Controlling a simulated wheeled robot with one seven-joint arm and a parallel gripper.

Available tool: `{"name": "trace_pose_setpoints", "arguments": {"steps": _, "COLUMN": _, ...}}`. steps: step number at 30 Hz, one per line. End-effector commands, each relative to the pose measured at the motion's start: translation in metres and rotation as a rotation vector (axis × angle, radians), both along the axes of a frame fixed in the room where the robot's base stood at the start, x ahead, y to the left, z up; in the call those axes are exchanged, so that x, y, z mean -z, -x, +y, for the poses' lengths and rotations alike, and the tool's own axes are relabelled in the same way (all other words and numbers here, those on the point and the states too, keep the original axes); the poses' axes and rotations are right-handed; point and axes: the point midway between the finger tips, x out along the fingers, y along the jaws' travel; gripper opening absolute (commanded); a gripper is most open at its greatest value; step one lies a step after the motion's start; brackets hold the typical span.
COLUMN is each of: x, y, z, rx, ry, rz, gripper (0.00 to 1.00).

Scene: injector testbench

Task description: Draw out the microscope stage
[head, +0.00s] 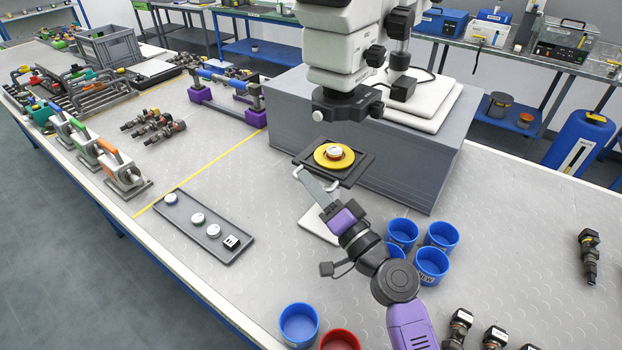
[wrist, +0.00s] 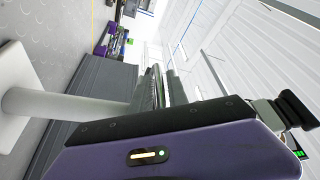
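The microscope stage (head: 358,174) is a dark square plate with a yellow disc and a small white-topped part on it. It juts from the front of the grey block under the microscope (head: 340,55). The fingers' inner faces are hidden.
A white post (wrist: 65,108) on a square base (head: 316,226) stands close below my gripper. Several blue cups (head: 441,235) are right beside my wrist. A dark tray (head: 180,212) with small round parts lies to the left. The tabletop between tray and block is clear.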

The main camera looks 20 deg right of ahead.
Motion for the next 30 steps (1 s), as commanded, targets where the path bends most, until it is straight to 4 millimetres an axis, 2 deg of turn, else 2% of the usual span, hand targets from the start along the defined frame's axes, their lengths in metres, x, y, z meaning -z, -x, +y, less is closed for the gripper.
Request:
{"name": "trace_pose_setpoints", "arguments": {"steps": 8, "x": 0.0002, "y": -0.0026, "z": 0.001, "rx": 0.001, "ry": 0.0, "rz": 0.001, "gripper": 0.2}}
{"name": "trace_pose_setpoints", "arguments": {"steps": 9, "x": 0.0001, "y": -0.0026, "z": 0.001, "rx": 0.001, "ry": 0.001, "rz": 0.0, "gripper": 0.18}}
{"name": "trace_pose_setpoints", "arguments": {"steps": 12, "x": 0.0001, "y": -0.0025, "z": 0.0009, "rx": 0.001, "ry": 0.001, "rz": 0.0, "gripper": 0.0}}
{"name": "trace_pose_setpoints", "arguments": {"steps": 30, "x": 0.0003, "y": -0.0023, "z": 0.0005, "rx": 0.001, "ry": 0.0, "rz": 0.002, "gripper": 0.0}}
